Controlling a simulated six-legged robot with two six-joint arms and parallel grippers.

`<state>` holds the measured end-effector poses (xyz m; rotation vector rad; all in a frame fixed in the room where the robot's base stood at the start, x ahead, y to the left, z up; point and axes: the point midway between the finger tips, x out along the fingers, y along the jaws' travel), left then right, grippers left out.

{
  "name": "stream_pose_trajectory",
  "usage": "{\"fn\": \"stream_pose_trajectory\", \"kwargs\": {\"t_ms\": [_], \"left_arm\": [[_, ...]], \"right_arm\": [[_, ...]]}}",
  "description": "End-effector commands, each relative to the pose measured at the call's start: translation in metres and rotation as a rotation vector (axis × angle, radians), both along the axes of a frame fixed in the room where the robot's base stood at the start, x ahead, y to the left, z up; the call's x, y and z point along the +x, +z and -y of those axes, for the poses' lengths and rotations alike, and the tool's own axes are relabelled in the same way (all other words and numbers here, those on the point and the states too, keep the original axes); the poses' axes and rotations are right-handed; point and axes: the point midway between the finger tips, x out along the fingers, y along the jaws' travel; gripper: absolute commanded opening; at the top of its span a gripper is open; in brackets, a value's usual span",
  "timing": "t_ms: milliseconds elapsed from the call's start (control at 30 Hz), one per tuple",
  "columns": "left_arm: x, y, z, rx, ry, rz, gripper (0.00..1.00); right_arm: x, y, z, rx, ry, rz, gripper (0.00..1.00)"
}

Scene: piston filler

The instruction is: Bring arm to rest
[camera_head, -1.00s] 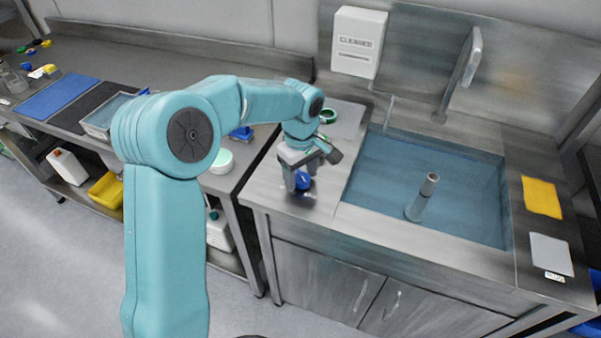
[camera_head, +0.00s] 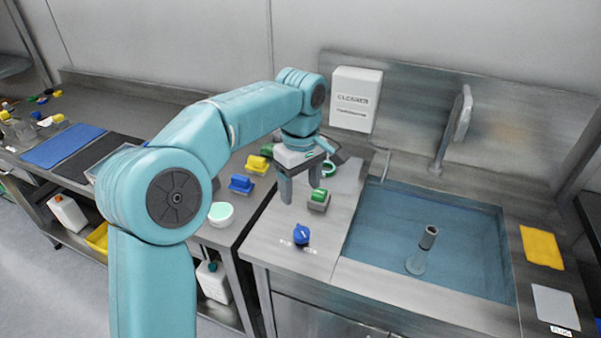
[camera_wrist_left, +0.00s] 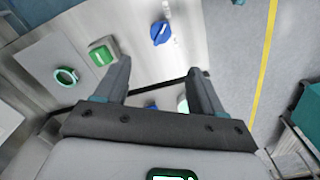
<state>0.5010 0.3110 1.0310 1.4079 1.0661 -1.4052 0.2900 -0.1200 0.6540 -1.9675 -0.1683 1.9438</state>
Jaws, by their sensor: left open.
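My left gripper (camera_head: 301,184) is open and empty, raised above the steel counter left of the sink. Its two dark fingers point down and stand apart in the left wrist view (camera_wrist_left: 160,78). A blue knob (camera_head: 302,235) sits on the counter in front of the gripper, clear of the fingers; it also shows in the left wrist view (camera_wrist_left: 160,33). A green block on a grey base (camera_head: 319,199) stands just right of the fingers; in the left wrist view the green block (camera_wrist_left: 103,52) lies left of the blue knob. My right gripper is not in view.
The sink basin (camera_head: 400,245) with an upright grey tube (camera_head: 422,250) lies to the right. A faucet (camera_head: 452,130) and a white cleaner box (camera_head: 356,98) stand behind. A blue block (camera_head: 241,184), a yellow block (camera_head: 257,164) and a white tub (camera_head: 221,214) are on the left bench.

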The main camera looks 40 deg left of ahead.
Motion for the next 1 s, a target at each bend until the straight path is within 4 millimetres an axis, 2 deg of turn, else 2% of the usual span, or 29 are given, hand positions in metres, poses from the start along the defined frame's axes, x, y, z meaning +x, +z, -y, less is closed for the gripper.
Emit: {"fn": "stream_pose_trajectory", "kwargs": {"t_ms": [100,233,1000], "left_arm": [[0.0,0.016,0.0,0.0,0.0,0.001,0.69],[0.0,0.022,0.0,0.0,0.0,0.0,0.69],[-0.002,0.022,0.0,0.0,0.0,0.0,0.69]], "right_arm": [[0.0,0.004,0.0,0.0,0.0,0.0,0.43],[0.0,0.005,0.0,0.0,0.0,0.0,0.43],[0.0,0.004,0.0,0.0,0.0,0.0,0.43]]}}
